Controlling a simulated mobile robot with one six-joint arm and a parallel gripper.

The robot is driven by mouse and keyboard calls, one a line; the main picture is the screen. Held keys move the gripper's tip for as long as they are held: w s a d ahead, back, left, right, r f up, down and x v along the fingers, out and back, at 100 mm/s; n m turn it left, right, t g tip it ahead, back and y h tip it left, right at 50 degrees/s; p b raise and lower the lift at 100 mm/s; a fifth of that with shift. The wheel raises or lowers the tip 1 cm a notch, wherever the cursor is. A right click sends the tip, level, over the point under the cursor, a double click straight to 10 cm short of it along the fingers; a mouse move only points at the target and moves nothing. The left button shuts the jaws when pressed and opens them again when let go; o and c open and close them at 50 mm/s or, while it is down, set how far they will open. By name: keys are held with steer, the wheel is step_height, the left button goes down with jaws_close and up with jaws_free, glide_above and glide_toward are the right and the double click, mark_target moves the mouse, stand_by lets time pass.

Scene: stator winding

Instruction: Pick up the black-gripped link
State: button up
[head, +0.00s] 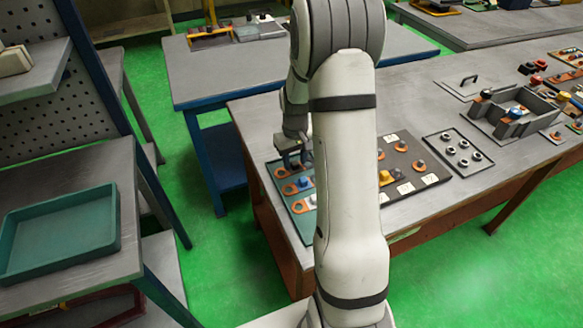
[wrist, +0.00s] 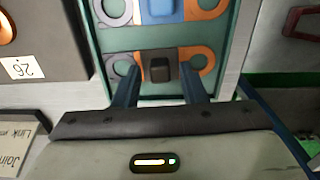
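The black-gripped link (wrist: 160,68) lies in a green tray (wrist: 222,40) in the wrist view. It has a grey ring at its left end, an orange ring at its right end and a black block in the middle. My gripper (wrist: 158,82) is open, with one finger on each side of the black block and a gap to it on both sides. How high the fingertips are above the link I cannot tell. In the head view my gripper (head: 293,158) is over the far end of the tray (head: 301,230), and it partly hides the link there.
A blue-gripped link (wrist: 161,10) lies beside it in the tray. A dark board (head: 405,160) with orange parts and white labels is right of the tray, then a tray of several metal rings (head: 460,150). My arm hides part of the bench.

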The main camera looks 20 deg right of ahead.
mark_target(295, 162)
jaws_close()
steer(key=shift+r, duration=0.1)
step_height(295, 162, up, 10)
steer(key=b, duration=0.1)
stand_by(0.5)
